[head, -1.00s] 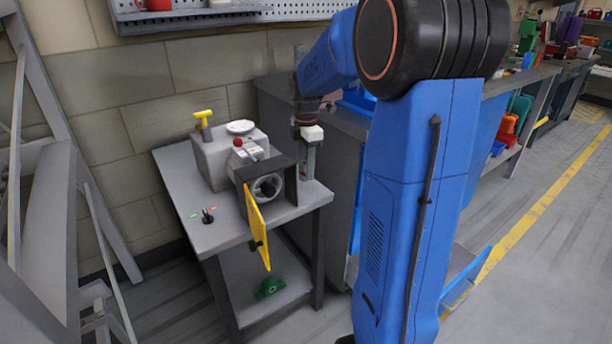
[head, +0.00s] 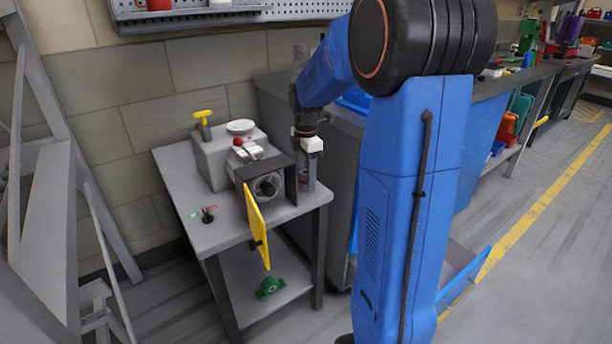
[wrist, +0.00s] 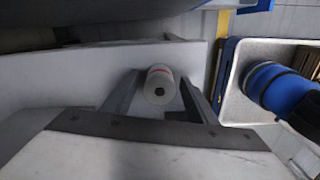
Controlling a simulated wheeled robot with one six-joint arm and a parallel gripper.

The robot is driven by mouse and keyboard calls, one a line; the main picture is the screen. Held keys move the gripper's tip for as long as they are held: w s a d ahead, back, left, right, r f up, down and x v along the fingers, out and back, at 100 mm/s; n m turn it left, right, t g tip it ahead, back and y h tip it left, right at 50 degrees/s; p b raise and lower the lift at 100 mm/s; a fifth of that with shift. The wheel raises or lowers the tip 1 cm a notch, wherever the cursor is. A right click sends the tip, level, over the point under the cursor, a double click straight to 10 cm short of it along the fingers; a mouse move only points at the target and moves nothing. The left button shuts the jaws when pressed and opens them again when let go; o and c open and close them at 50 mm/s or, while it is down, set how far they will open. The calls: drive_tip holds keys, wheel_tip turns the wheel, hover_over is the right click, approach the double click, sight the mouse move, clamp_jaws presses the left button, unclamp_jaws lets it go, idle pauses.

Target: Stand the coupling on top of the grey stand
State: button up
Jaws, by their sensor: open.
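In the wrist view, a pale upright cylinder with a dark central hole and a reddish line, which looks like the coupling (wrist: 159,84), is between the two fingers. Gaps show on both sides. My gripper (wrist: 160,78) is open around it and points down. In the head view, my gripper (head: 307,184) is low over the right end of the grey table (head: 178,165), just right of the dark-framed machine. The coupling cannot be made out there. I cannot tell the grey stand for certain; the area under the gripper is partly hidden.
Close left of my gripper is a machine with a round opening (head: 267,187) and a yellow door (head: 256,227) swung open. A grey box (head: 211,165) carries a yellow handle (head: 204,119) and white disc (head: 240,126). A green part (head: 269,287) lies on the lower shelf.

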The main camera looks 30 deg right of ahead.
drive_tip(key=shift+r, duration=0.1)
wheel_tip(320, 180, up, 12)
idle(0.5)
idle(0.5)
